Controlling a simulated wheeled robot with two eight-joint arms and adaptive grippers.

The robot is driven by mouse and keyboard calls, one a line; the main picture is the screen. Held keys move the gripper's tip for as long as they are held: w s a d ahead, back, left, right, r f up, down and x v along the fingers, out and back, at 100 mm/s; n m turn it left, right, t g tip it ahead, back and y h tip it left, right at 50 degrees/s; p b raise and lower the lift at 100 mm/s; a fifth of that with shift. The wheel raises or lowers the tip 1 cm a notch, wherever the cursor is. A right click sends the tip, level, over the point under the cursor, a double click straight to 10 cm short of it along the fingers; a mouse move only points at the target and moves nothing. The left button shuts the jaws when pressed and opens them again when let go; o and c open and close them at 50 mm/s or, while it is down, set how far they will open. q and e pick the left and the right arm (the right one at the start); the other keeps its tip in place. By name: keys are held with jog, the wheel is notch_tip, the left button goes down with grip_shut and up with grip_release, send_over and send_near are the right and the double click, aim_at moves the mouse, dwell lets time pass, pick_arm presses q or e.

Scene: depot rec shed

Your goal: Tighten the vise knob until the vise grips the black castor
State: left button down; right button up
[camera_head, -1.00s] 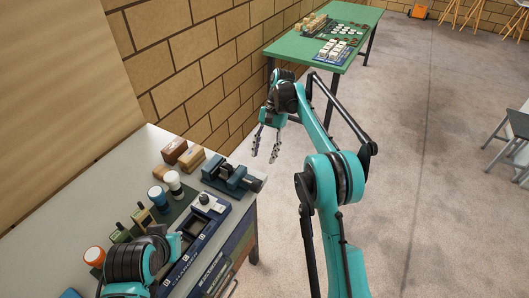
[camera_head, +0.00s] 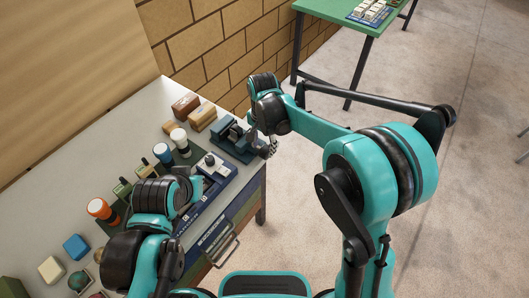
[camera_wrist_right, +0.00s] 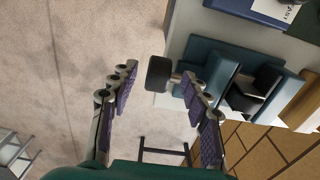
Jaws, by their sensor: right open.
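The blue-grey vise (camera_head: 231,141) sits at the workbench's far right corner; it also shows in the right wrist view (camera_wrist_right: 209,52). Its dark round knob (camera_wrist_right: 158,74) sticks out from the vise on a short shaft. A black part, apparently the castor (camera_wrist_right: 265,79), lies between the vise jaws; whether they touch it is unclear. My right gripper (camera_wrist_right: 160,72) is open, with the knob between its fingertips and nearer one finger. In the head view, the right gripper (camera_head: 271,146) is beside the vise. My left arm is over the bench; its fingers cannot be made out.
A wooden block (camera_head: 202,117) and a brown block (camera_head: 185,105) lie behind the vise. A blue tray (camera_head: 214,170), white-capped and orange-topped items stand along the bench (camera_head: 110,150). A green table (camera_head: 340,14) stands farther back. The floor right of the bench is clear.

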aim_at(263, 151)
notch_tip(263, 151, down, 4)
jog(key=shift+f+b, duration=0.15)
jog(key=shift+b, duration=0.3)
grip_shut()
